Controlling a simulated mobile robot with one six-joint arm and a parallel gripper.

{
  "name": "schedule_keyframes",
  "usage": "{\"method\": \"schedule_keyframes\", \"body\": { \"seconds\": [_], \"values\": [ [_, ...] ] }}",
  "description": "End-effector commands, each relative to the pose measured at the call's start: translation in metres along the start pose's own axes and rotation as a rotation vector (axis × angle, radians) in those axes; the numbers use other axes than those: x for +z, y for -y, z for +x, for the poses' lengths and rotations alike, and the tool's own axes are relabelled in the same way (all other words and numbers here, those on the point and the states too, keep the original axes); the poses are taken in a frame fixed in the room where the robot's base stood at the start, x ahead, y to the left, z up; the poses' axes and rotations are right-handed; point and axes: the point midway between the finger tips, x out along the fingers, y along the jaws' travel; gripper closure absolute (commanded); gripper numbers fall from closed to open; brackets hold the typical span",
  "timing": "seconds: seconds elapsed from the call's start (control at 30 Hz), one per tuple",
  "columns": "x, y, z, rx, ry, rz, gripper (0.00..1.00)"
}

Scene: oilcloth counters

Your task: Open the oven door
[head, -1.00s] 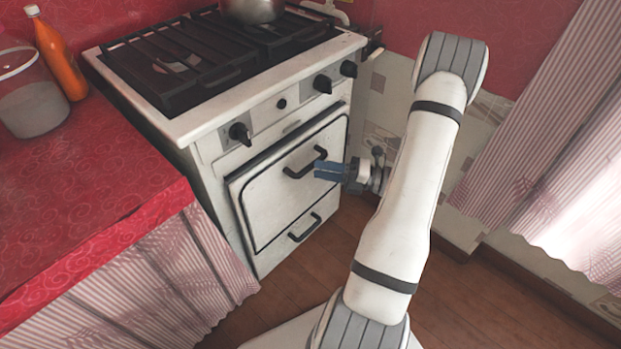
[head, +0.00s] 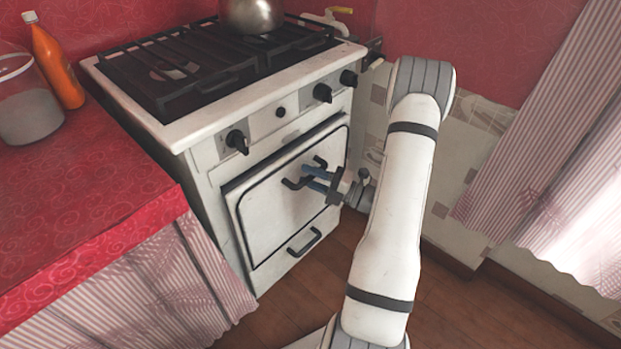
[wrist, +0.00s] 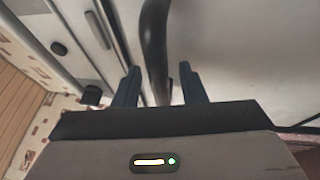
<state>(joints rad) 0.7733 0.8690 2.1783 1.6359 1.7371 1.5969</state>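The white oven door (head: 268,212) is on the front of the stove and looks closed or nearly so, with a dark line along its top and left edges. Its black bar handle (head: 292,184) is near the top of the door. My gripper (head: 311,179) is at the handle, its blue fingers spread apart. In the wrist view my gripper (wrist: 160,84) is open, and the dark handle (wrist: 154,40) runs between the two fingers with gaps on both sides. The wrist view shows the door (wrist: 240,50) as a pale panel behind.
The stove (head: 180,130) has black knobs above the door and a metal pot (head: 252,14) on top. A lower drawer handle (head: 304,242) sits below. A red counter (head: 80,190) stands at left with an orange bottle (head: 55,65) and a jar (head: 28,108). Wooden floor is open in front.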

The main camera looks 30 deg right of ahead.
Motion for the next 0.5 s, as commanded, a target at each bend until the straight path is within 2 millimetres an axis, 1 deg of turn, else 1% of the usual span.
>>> {"method": "schedule_keyframes", "body": {
  "seconds": [0.13,0.5],
  "values": [
    [0.0001,-0.0002,-0.0003,0.000,0.000,0.000,0.62],
    [0.0003,-0.0001,-0.0008,0.000,0.001,0.000,0.93]
  ]
}}
